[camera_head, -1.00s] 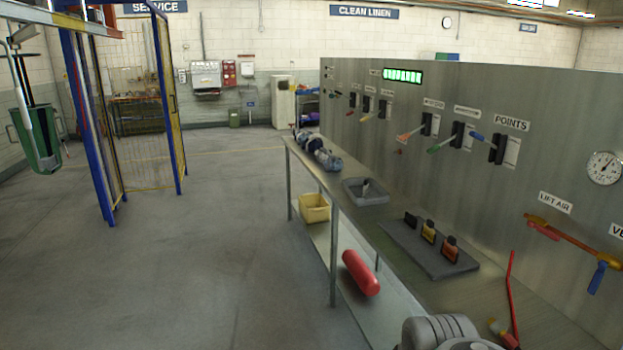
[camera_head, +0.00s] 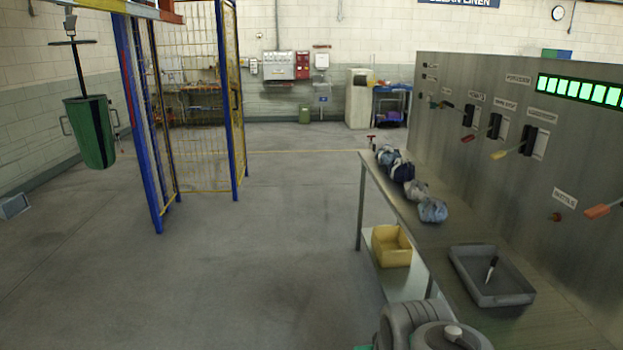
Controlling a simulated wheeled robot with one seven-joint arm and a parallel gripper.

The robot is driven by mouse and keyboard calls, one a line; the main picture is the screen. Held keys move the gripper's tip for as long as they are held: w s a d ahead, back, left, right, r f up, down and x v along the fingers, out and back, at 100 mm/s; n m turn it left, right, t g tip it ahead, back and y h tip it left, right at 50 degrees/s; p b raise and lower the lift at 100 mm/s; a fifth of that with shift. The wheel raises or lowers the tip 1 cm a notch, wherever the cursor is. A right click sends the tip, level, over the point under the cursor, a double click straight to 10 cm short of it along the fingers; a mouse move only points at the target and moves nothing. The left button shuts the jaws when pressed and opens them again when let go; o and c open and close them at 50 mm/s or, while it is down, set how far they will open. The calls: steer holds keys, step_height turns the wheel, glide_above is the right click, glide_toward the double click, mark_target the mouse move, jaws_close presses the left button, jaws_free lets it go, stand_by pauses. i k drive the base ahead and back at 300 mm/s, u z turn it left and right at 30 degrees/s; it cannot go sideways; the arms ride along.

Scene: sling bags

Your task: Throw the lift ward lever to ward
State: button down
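The grey control panel (camera_head: 465,180) stands at the right with a row of levers in black slots. One lever has a yellow handle (camera_head: 500,155), one a red handle (camera_head: 468,138), and one farther left a dark handle (camera_head: 446,105). An orange handle (camera_head: 597,211) shows at the right edge, its slot out of frame. The small label plates are too blurred to read, so I cannot tell which lever is lift ward. My grey arm shows at the bottom centre, in front of the bench; my gripper is not in view.
A steel bench (camera_head: 440,245) runs along the panel, bearing cloth bundles (camera_head: 402,172) and a grey tray (camera_head: 490,275). A yellow bin (camera_head: 391,246) sits on its lower shelf. A blue-and-yellow mesh cage (camera_head: 205,110) and hanging green bucket (camera_head: 90,131) stand left. Floor between is clear.

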mark_target(445, 103)
steer(key=u, duration=0.05)
steer(key=i, duration=2.45)
steer(key=z, duration=0.25)
steer(key=i, duration=1.6)
steer(key=z, duration=0.15)
